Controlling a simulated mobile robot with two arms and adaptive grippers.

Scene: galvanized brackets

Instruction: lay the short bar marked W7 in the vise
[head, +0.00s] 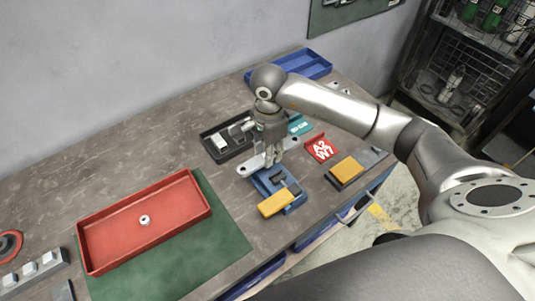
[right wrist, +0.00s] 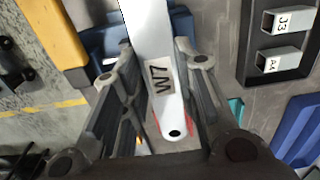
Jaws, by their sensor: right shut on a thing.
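My right gripper (head: 272,160) is shut on a flat, light grey bar (head: 248,168) with rounded ends and holes. In the right wrist view a label on the bar (right wrist: 160,75) reads W7, and the bar passes between my fingers (right wrist: 150,72). The blue vise (head: 290,200) stands on the bench just below and in front of the bar in the head view; its blue body also shows in the right wrist view (right wrist: 105,42). The bar appears above the vise; I cannot tell whether they touch. My left gripper is not in view.
A yellow block (head: 275,204) is at the vise's front. A red holder (head: 322,149) marked A2 W7 and another yellow-topped block (head: 346,168) are to the right. A black tray (head: 210,150) of tubes is behind-left. A red tray (head: 100,262) lies on a green mat (head: 225,235).

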